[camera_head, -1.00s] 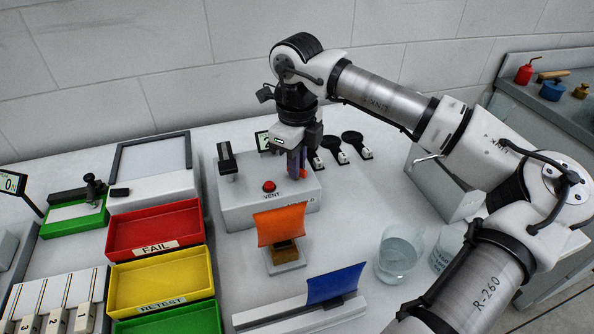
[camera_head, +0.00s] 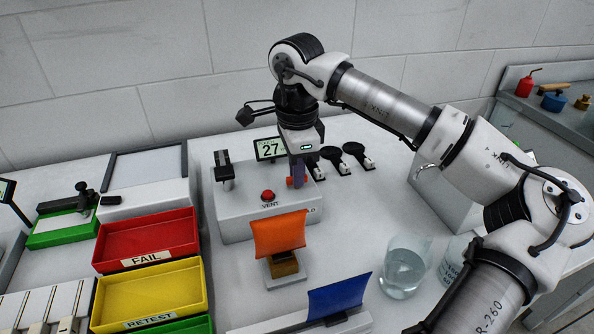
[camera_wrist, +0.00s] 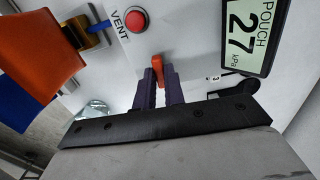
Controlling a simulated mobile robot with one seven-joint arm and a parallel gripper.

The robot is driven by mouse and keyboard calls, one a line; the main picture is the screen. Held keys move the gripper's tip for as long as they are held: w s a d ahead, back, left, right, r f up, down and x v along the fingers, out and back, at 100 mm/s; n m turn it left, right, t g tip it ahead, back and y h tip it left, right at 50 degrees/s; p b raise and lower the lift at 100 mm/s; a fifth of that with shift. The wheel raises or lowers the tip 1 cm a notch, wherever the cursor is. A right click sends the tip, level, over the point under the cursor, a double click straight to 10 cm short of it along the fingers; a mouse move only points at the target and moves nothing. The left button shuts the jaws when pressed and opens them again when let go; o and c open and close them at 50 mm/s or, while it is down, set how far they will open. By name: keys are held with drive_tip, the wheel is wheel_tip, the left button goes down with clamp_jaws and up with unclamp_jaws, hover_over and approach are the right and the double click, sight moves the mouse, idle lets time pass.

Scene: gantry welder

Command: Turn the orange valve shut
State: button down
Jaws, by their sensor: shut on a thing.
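The orange valve (camera_wrist: 157,68) is a small handle on top of the white box (camera_head: 236,213). In the wrist view it stands between the two dark purple fingers of my gripper (camera_wrist: 159,82). My gripper is shut on it, pointing down at the right part of the box. In the head view my gripper (camera_head: 298,174) hides much of the valve, and only a bit of orange (camera_head: 290,182) shows. The pouch display (camera_wrist: 246,32) reads 27 kPa.
A red VENT button (camera_head: 268,195) sits left of my gripper on the box. An orange pouch (camera_head: 278,235) stands in front, and a blue pouch (camera_head: 337,296) is nearer. A glass beaker (camera_head: 404,270) stands to the right. Red (camera_head: 147,240) and yellow (camera_head: 150,293) trays lie left.

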drive_tip(key=shift+n, duration=0.4)
drive_tip(key=c, duration=1.5)
unclamp_jaws()
drive_tip(key=shift+r, duration=0.1)
wheel_tip(320, 180, up, 14)
drive_tip(key=shift+f, duration=0.15)
